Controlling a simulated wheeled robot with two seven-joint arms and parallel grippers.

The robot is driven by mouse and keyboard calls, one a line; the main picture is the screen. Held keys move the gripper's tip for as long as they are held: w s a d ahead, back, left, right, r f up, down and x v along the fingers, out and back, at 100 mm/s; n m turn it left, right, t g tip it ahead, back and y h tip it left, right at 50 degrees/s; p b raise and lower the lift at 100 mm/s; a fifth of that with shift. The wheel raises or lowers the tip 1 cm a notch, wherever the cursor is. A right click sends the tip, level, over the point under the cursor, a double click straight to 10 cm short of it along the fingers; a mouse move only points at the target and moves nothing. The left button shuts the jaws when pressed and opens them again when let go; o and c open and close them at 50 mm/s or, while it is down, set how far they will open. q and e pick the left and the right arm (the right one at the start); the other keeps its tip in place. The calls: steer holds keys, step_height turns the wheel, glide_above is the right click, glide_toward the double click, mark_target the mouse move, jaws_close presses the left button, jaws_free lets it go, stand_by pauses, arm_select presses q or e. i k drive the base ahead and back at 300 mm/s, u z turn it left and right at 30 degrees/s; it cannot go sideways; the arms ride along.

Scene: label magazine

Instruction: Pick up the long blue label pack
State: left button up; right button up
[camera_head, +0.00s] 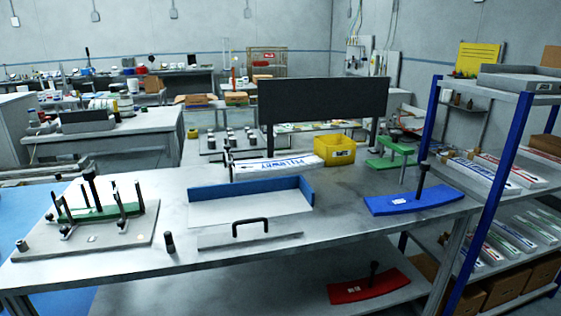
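Long white label packs lie on the rack at the right. On its middle shelf, a pack with blue lettering (482,174) lies beside a pack with red lettering (512,170). Another long white pack with blue lettering (285,165) lies on the workbench behind the blue-backed tray. Several thinner packs (510,236) lie on the lower shelf; their print is too small to read. I cannot tell which one is the named pack. Neither of my grippers is in view.
The steel workbench (340,222) holds the blue-backed tray (313,193), a yellow bin (335,151), a blue curved plate with a handle (415,201) and a fixture board (85,243). A dark panel (322,99) stands behind. Blue rack posts (494,197) flank the shelves.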

mark_target(302, 163)
steer(key=z, duration=1.2)
steer(key=i, duration=1.85)
steer(key=u, duration=1.85)
